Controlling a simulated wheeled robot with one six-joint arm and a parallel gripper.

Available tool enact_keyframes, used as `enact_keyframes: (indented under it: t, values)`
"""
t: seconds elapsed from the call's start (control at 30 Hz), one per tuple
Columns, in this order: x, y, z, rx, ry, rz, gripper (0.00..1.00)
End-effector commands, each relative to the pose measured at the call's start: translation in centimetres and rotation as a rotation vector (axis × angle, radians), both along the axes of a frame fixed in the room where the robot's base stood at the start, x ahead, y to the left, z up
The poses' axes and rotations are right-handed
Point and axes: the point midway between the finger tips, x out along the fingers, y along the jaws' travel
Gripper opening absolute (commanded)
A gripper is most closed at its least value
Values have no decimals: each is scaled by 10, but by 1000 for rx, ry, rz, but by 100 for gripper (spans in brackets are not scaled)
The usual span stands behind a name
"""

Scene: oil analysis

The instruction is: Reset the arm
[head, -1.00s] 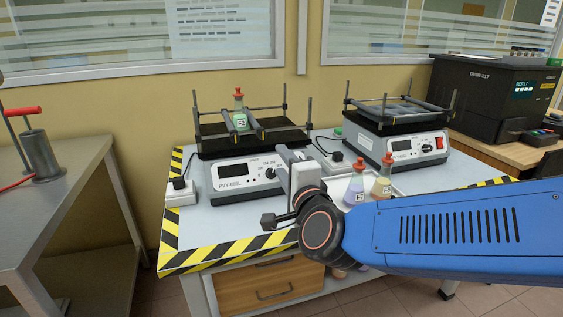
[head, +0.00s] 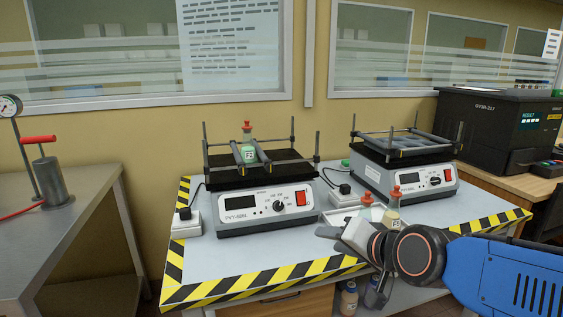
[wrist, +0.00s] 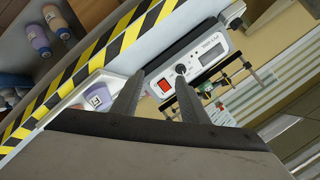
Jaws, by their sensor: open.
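My gripper (head: 335,238) is at the end of the blue arm, in front of the table near its striped front edge. In the wrist view its two fingers (wrist: 155,98) stand apart with nothing between them. A flask (head: 248,150) with a red stopper sits between the bars on the left shaker (head: 262,208). Two more flasks (head: 368,206) (head: 394,208) stand on a white tray (head: 345,217) behind my gripper and wrist, which partly hide them.
A second shaker (head: 405,170) stands to the right at the back. A black analyzer (head: 500,125) is on a wooden bench at the far right. A metal bench (head: 60,190) with a red-handled device (head: 44,165) is at left. Bottles (head: 349,298) sit below the table.

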Motion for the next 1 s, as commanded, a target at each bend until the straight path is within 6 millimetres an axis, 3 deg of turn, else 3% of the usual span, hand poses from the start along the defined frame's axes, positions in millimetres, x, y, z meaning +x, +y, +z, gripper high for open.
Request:
enact_keyframes:
  t: [0.3, 0.5, 0.7, 1.0]
  values:
    - [-74, -95, -56, -430, 208, 123, 40]
    - [-128, -146, -80, -621, 367, 185, 40]
    - [-157, -168, -89, -698, 454, 216, 40]
    - [-160, -170, -89, -705, 462, 221, 40]
